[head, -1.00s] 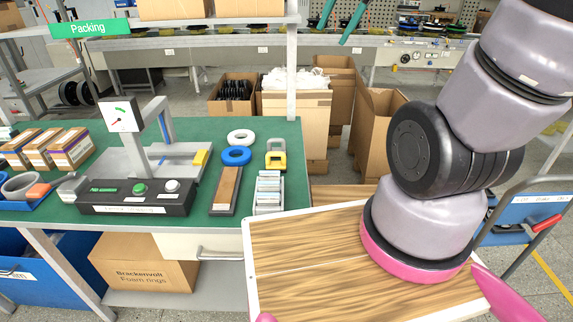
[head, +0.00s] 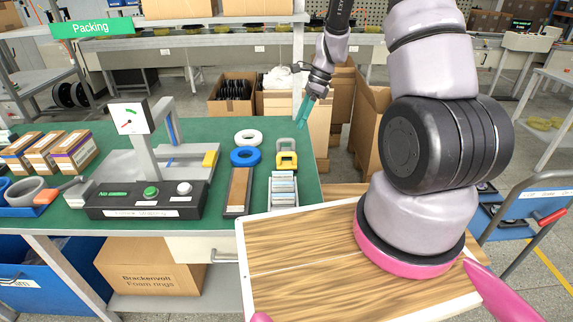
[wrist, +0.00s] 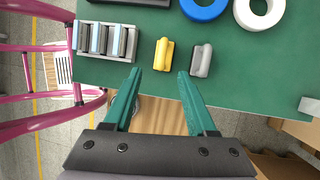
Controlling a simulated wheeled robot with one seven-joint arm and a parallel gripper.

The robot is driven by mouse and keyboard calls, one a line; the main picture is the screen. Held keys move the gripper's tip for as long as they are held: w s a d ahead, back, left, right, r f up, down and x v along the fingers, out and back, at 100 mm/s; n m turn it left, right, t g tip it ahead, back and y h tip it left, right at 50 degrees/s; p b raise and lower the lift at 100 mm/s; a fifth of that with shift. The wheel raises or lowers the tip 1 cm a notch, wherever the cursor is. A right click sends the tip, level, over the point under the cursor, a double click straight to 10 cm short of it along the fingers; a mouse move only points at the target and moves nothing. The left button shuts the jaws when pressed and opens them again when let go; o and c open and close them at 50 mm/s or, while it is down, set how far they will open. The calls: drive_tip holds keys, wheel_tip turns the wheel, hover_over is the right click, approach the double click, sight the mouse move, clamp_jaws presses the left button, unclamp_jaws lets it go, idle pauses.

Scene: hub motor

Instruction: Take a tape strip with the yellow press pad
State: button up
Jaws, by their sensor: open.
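The yellow press pad (head: 287,163) stands on the green bench near its right edge, just behind the tape-strip rack. It also shows in the wrist view (wrist: 164,54), close beyond my fingertips. A grey pad of similar shape (wrist: 201,60) stands beside it, on the far side in the head view (head: 286,145). The rack of pale tape strips (head: 283,188) lies in front of the yellow pad, and left of it in the wrist view (wrist: 106,41). My gripper (wrist: 159,74) is open and empty, its teal fingers spread near the bench edge. In the head view it (head: 302,112) hangs above the bench's right end.
A blue ring (head: 245,157) and a white ring (head: 248,137) lie left of the pads. A wood-topped tray (head: 237,190) lies left of the rack. Cardboard boxes (head: 368,130) stand on the floor beyond the bench end.

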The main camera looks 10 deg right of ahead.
approach(289, 154)
drive_tip(key=shift+m, duration=0.4)
drive_tip(key=x, duration=0.4)
drive_tip(key=shift+w+f, duration=0.25)
drive_tip(key=shift+f, duration=0.05)
drive_tip(key=shift+x, duration=2.95)
drive_tip(key=shift+w+d, duration=0.1)
clamp_jaws()
